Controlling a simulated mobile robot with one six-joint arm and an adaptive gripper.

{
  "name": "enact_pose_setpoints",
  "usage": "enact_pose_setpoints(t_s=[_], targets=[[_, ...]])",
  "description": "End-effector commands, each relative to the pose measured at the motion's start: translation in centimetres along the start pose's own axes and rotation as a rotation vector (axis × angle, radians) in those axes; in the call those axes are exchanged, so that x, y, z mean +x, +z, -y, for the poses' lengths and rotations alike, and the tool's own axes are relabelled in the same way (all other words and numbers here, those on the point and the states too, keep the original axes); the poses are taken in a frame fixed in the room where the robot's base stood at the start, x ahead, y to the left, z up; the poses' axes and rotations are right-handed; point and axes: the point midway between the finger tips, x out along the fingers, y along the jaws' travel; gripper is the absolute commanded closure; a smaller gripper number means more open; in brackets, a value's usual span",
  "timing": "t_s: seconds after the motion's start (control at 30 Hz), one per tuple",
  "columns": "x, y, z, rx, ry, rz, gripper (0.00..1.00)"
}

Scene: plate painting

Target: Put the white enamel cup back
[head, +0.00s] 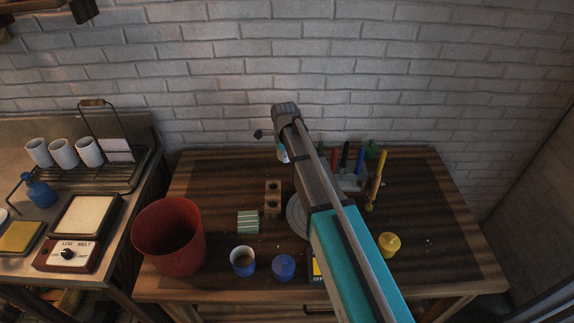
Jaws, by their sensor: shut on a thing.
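My gripper (284,152) is over the back middle of the wooden table, largely hidden by my own arm. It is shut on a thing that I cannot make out. A small pale patch shows beside the arm there; I cannot tell whether it is part of the gripper or of the held thing. Several white cups stand in a row on the rack at left, one of them the right-hand white cup (89,151). I cannot tell which is the white enamel cup.
A red bucket (170,240) stands at the table's left front. A blue pot (284,268) and a yellow pot (389,243) are near the front edge. Upright coloured tools (346,156) stand at the back right. A grey disc (297,217) lies partly under my arm.

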Motion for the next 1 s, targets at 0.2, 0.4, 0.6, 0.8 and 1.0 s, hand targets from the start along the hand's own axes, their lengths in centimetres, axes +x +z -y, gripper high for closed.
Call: enact_pose_setpoints(t_s=[0.2, 0.4, 0.6, 0.8, 1.0], targets=[[0.2, 0.0, 0.1, 0.001, 0.000, 0.000, 1.00], [1.6, 0.1, 0.9, 0.001, 0.000, 0.000, 1.00], [3.3, 0.0, 0.6, 0.001, 0.000, 0.000, 1.00], [4.1, 0.0, 0.6, 0.001, 0.000, 0.000, 1.00], [4.0, 0.0, 0.6, 0.001, 0.000, 0.000, 1.00]])
